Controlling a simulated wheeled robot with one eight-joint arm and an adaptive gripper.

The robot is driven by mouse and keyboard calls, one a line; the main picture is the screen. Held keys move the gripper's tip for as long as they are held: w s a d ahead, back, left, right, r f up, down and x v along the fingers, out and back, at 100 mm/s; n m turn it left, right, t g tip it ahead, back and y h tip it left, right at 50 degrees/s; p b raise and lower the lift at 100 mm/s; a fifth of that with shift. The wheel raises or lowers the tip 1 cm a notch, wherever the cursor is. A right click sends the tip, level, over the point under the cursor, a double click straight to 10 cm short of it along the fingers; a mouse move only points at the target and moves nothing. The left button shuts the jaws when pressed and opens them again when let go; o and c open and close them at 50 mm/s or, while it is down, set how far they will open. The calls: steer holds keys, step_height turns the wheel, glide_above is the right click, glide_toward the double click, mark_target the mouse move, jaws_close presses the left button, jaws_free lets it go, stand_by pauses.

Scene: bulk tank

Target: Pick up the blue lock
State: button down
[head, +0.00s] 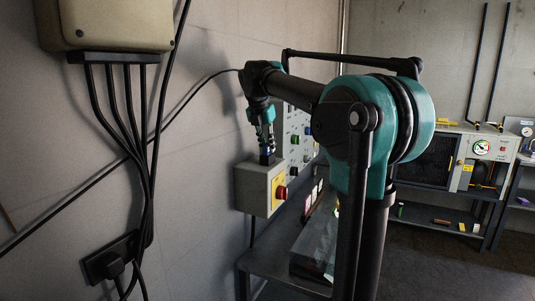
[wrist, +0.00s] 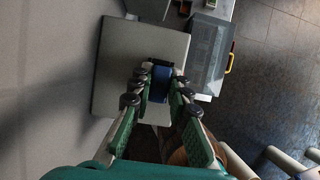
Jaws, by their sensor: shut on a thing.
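The blue lock (wrist: 160,80) is between the fingertips of my gripper (wrist: 159,90) in the wrist view, and the gripper is shut on it. The fingers partly cover its sides. In the head view my gripper (head: 266,152) points down over the top of a grey control box (head: 250,186) on the wall. The lock is too small and dark there to make out clearly. I cannot tell whether it touches the box top.
The grey box has a yellow plate and red knob (head: 281,192). A panel of buttons (head: 297,138) is just behind it. Black cables (head: 120,130) hang on the wall at left. A metal bench (head: 275,262) stands below; open floor (head: 425,265) is at right.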

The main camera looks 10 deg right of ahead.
mark_target(267, 144)
steer(key=shift+r, duration=0.15)
step_height(267, 144, up, 20)
stand_by(0.7)
